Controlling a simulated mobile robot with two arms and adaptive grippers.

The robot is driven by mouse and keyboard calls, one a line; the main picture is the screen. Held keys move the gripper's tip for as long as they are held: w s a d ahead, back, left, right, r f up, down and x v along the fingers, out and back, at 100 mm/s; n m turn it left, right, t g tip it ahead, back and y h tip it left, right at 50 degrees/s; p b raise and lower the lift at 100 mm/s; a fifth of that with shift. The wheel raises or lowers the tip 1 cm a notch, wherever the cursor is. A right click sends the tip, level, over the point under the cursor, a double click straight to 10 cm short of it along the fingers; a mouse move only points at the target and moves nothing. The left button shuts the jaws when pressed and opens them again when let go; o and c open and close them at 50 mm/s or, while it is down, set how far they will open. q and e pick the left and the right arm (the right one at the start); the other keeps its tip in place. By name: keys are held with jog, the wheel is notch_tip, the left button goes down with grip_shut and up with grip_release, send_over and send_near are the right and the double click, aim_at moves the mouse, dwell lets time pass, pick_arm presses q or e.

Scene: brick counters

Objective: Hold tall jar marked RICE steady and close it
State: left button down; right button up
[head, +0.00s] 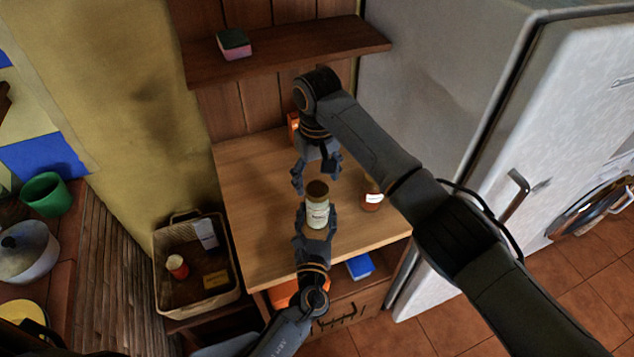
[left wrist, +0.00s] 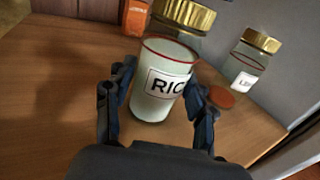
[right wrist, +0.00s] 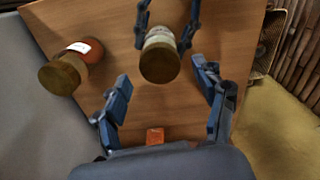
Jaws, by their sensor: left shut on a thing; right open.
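The tall jar marked RICE (head: 317,215) stands upright on the wooden counter, with white contents and a red line near its top. Its "RIC" label (left wrist: 168,84) shows in the left wrist view. A gold-brown lid (head: 317,189) sits on top of it, also seen from above in the right wrist view (right wrist: 160,63); I cannot tell whether it is tight. My left gripper (head: 316,212) is shut around the jar's sides from the front. My right gripper (head: 316,177) is open and empty, just behind and above the lid, fingers pointing down.
A second gold-lidded jar (head: 372,197) with reddish contents and a white label stands just right. An orange box (head: 293,126) is at the back. A shelf (head: 280,52) with a sponge (head: 234,43) overhangs behind. A basket (head: 195,305) stands lower left; the counter's left part is clear.

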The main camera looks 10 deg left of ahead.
jog(key=shift+r, duration=1.2)
jog(key=shift+c, duration=0.4)
jog(key=shift+r, duration=0.15)
jog(key=n, duration=0.1)
jog(key=r+n, duration=0.1)
jog(key=n, duration=0.1)
jog(key=shift+w+a+r, duration=0.1)
jog(key=shift+w+r, duration=0.1)
jog(key=shift+r, duration=0.1)
jog(key=n, duration=0.1)
jog(key=r+n, duration=0.1)
jog(key=n, duration=0.1)
jog(key=shift+s+r+n, duration=0.2)
jog(key=shift+r+n, duration=0.05)
jog(key=shift+n, duration=0.45)
